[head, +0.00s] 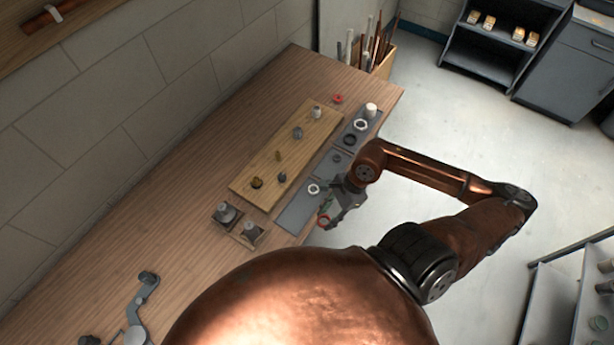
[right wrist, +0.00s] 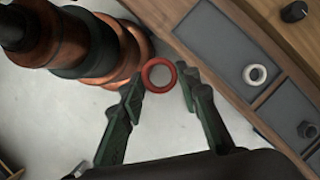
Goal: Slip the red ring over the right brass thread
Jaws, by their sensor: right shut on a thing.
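My right gripper (head: 331,207) is shut on a red ring (right wrist: 158,75), held at the fingertips beyond the bench's front edge, over the floor. In the right wrist view the gripper (right wrist: 160,86) has one finger on each side of the ring. The ring also shows small in the head view (head: 322,220). A wooden board (head: 262,167) on the bench carries several fittings. A brass-coloured fitting (head: 256,183) stands at its near end and a slim brass one (head: 278,155) near its middle. I cannot tell which is the right brass thread. My left gripper is out of view.
A grey compartment tray (head: 293,215) along the front edge holds a white ring (head: 313,189), more rings and a white cylinder (head: 371,109). Another red ring (head: 337,99) lies on the bench (head: 135,205) beyond the board. Two grey fittings on square bases stand left of the tray.

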